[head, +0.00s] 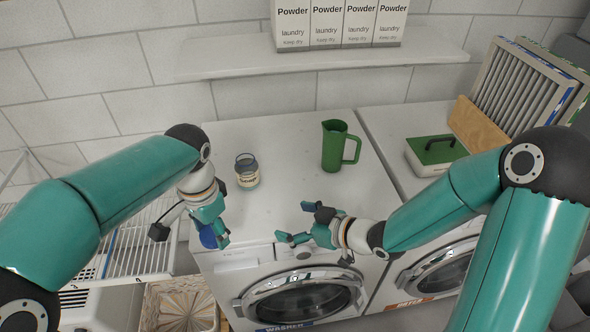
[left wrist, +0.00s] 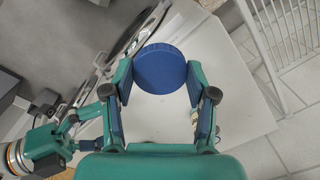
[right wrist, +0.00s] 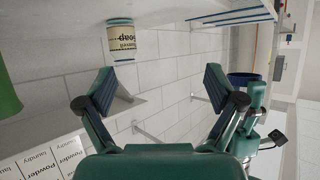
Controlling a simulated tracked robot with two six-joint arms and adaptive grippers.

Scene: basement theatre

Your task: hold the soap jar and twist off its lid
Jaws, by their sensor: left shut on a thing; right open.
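The soap jar (head: 247,172), glass with a cream label, stands upright on the white washer top. Its mouth looks open, with no lid on it. The jar also shows in the right wrist view (right wrist: 122,42). The round blue lid (left wrist: 160,69) is between the fingers of my left gripper (left wrist: 160,82). In the head view the lid (head: 208,237) is at the washer's front left edge, nearer than the jar and apart from it. My right gripper (head: 296,223) is open and empty, over the washer's front edge, to the right of and nearer than the jar.
A green jug (head: 335,146) stands behind and right of the jar. Powder boxes (head: 342,22) stand on the wall shelf (head: 330,58). A white wire rack (head: 125,250) is at left.

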